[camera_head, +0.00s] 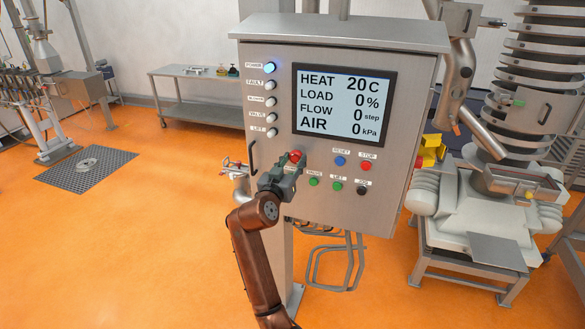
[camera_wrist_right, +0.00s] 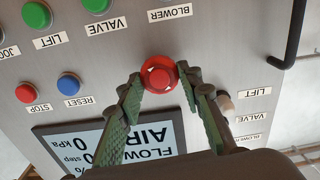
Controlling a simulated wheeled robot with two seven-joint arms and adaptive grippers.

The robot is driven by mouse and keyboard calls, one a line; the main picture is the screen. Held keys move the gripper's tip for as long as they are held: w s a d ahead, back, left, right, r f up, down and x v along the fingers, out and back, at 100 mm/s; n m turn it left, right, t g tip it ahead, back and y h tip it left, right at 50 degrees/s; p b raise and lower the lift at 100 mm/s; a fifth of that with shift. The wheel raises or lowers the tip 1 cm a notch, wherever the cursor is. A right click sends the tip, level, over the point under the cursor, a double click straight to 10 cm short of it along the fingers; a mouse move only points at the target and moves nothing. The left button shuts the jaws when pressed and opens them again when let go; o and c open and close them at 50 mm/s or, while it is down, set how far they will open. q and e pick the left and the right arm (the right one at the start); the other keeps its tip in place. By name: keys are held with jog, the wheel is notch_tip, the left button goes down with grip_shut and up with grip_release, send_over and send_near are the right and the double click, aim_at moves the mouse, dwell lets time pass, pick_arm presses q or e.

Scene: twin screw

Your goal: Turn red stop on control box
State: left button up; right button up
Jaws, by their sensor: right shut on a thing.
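The control box (camera_head: 275,125) is a grey metal cabinet with a lit screen, lamps and push buttons. A large red mushroom knob (camera_wrist_right: 159,75) with light marks on its face sits on the panel, and it also shows in the head view (camera_head: 295,156). My right gripper (camera_wrist_right: 158,84) has its green fingers on either side of this knob and is shut on it. In the head view my right gripper (camera_head: 290,168) reaches up to the knob from below. A smaller red button labelled STOP (camera_head: 364,166) is to the right. My left gripper is not in view.
A blue RESET button (camera_head: 340,160) and green VALVE and LIFT buttons (camera_head: 314,182) are close to the knob. A black handle (camera_head: 253,158) stands out at the box's left edge. Machinery (camera_head: 475,215) stands right of the box; open orange floor is left.

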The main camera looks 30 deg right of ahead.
jog(key=shift+m+b, duration=0.5)
jog(key=o, duration=1.2)
jog(key=shift+w+d, duration=0.1)
jog(key=shift+c, duration=0.2)
jog(key=v, duration=1.2)
